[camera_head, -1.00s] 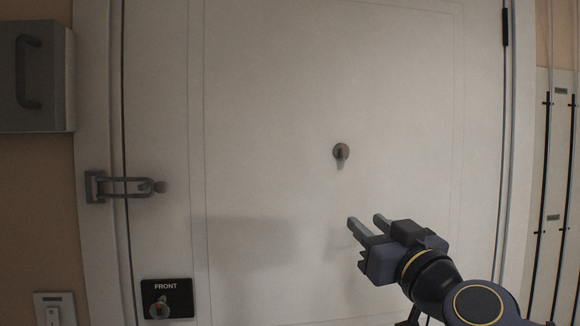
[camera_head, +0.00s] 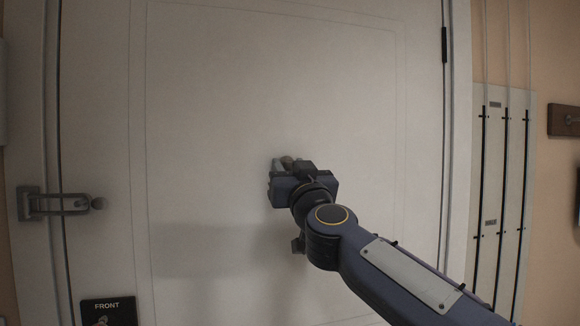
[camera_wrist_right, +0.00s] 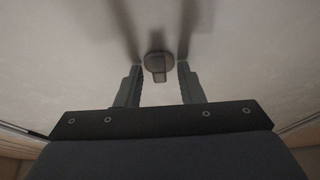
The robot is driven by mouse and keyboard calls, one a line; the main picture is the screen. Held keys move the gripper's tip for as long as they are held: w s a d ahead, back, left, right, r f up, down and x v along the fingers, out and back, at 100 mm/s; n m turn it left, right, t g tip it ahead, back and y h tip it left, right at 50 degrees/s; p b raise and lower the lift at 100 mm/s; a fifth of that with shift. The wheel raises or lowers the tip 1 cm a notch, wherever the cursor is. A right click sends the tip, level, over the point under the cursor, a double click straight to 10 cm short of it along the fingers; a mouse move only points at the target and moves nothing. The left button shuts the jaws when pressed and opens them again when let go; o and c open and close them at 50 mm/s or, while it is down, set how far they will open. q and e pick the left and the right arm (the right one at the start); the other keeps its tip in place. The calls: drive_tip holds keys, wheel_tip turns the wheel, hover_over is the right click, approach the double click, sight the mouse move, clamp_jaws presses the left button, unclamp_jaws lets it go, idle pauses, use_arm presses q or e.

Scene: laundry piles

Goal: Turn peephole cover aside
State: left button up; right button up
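The peephole cover (camera_wrist_right: 159,66) is a small grey round piece with a short tab pointing down, on the white door (camera_head: 230,100). In the head view only a bit of the peephole cover (camera_head: 287,161) shows, mostly hidden behind my right gripper (camera_head: 284,165). In the right wrist view my right gripper (camera_wrist_right: 160,78) is open, with one finger on each side of the cover. A gap shows between each finger and the tab, and I cannot tell whether the fingertips touch the door. My left gripper is not in view.
A swing-bar latch (camera_head: 60,204) sits at the door's left edge. A black FRONT plate (camera_head: 108,312) is low on the left. A panel with dark vertical rods (camera_head: 502,200) and a small brown wall block (camera_head: 563,121) are at the right. The door face around the cover is clear.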

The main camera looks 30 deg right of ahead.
drive_tip(key=shift+c, duration=0.4)
clamp_jaws()
